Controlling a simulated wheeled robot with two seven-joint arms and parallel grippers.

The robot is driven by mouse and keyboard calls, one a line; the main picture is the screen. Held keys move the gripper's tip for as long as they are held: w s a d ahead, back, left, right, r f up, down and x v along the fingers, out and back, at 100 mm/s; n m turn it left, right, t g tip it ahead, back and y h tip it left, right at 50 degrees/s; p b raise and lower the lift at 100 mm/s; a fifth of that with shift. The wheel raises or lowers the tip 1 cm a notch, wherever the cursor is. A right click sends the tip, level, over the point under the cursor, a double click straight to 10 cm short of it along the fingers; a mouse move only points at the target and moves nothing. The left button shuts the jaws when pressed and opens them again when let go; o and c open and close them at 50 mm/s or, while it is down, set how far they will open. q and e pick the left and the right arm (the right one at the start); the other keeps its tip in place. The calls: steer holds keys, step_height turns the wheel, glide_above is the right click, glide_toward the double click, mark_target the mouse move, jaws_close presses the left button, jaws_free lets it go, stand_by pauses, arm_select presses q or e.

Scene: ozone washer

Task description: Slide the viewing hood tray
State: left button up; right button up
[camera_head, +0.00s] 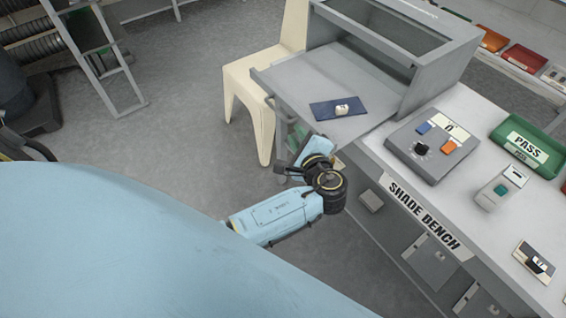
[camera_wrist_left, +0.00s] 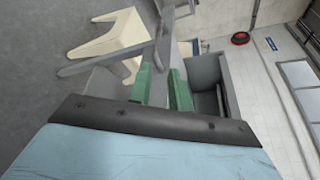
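The grey viewing hood (camera_head: 410,45) stands on the bench, with a dark window on its top. Its flat grey tray (camera_head: 300,80) sticks out to the left. A dark blue pad (camera_head: 325,111) on the tray carries a small pale block (camera_head: 342,109). My left gripper (camera_head: 294,132) is beside the tray's near left corner, partly hidden by its wrist. In the left wrist view, its two green fingers (camera_wrist_left: 163,80) stand apart with a gap between them. A grey bar (camera_wrist_left: 162,40) lies just beyond the fingertips; I cannot tell whether they touch it. My right gripper is out of view.
A cream chair (camera_head: 262,85) stands left of the tray. A grey control box (camera_head: 432,145), a green PASS tray (camera_head: 530,143) and small devices occupy the bench (camera_head: 440,110). Open floor (camera_head: 190,100) lies to the left.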

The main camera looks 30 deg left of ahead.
arm_select(q)
steer(key=s+f+g+h, duration=0.1)
steer(key=s+f+h, duration=0.1)
steer(key=f, duration=0.7)
steer(key=s+f+g+h, duration=0.1)
steer(key=s+f, duration=0.3)
steer(key=f, duration=0.5)
steer(key=shift+s+a+g+h, duration=0.15)
steer(key=shift+s+g+h, duration=0.2)
steer(key=shift+h, duration=0.45)
steer(key=shift+f, duration=0.15)
